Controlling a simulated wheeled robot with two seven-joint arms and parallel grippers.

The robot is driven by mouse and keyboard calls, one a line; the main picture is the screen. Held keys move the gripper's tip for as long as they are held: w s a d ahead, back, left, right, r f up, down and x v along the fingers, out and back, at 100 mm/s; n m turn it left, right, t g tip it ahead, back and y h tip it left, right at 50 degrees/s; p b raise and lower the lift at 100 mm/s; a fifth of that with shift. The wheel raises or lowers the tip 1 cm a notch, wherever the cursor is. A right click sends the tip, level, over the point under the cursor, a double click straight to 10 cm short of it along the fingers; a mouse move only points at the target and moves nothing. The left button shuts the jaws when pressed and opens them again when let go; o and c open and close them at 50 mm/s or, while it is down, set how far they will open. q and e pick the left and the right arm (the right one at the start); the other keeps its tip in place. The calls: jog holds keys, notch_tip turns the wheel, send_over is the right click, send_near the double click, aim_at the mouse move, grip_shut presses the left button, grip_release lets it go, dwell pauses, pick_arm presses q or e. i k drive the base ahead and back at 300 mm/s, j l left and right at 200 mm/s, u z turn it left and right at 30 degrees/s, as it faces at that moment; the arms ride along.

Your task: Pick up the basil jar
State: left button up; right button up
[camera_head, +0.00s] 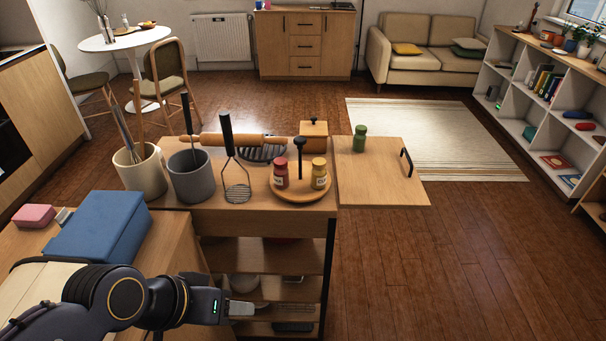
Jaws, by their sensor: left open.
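A small green jar (360,139), likely the basil jar, stands upright on the wooden side leaf (385,185) right of the kitchen cart. Its label is too small to read. A red-topped jar (281,173) and a yellow-topped jar (319,174) stand on a round wooden carousel (298,192) with a dark central knob. My left gripper (248,309) is open and empty, low in front of the cart's lower shelves, left of and well below the green jar. My right gripper is out of view.
On the cart are a cream crock (140,176) with utensils, a grey crock (191,178), a standing masher (236,182), a rolling pin (240,139) and a wooden box (313,136). A dark handle (407,163) rises at the leaf's right edge. Floor right of the cart is clear.

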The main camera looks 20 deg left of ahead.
aim_at(360, 138)
jog(key=i+l+u, duration=0.2)
jog(key=i+l, duration=0.15)
jog(key=i+l+u, duration=0.2)
jog(key=l, duration=0.4)
jog(key=i+l+u, duration=0.1)
jog(key=i, duration=0.3)
jog(key=i+l, duration=0.35)
jog(key=i+u, duration=0.05)
jog(key=i, duration=0.05)
